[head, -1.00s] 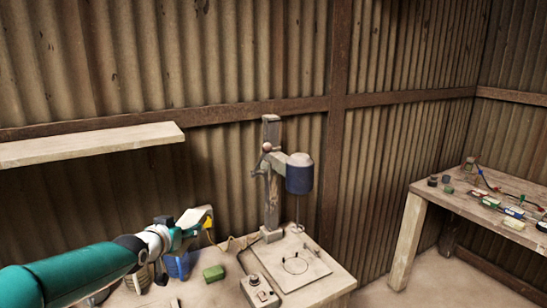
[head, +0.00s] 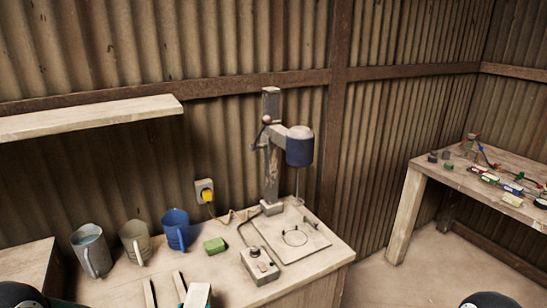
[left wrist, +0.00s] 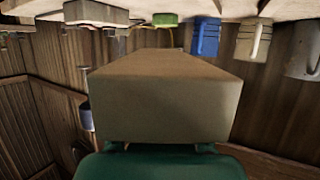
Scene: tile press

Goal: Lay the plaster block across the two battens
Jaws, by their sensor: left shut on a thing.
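The plaster block (left wrist: 165,105) is pale and box-shaped and fills the middle of the left wrist view. My left gripper (left wrist: 160,150) is shut on it; its fingertips are mostly hidden behind the block. In the head view, what looks like the block's pale end (head: 197,296) shows at the bottom edge, just right of the battens. The left batten (head: 150,293) and right batten (head: 179,286) are thin strips lying side by side on the bench, a gap between them, cut off by the bottom edge. I cannot tell the block's height above the bench. My right gripper is not in view.
A grey mug (head: 91,250), a cream mug (head: 135,243) and a blue mug (head: 175,230) stand behind the battens. A green block (head: 215,245), a control box (head: 260,266) and a drill press (head: 272,170) are to the right. A shelf (head: 90,122) hangs above.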

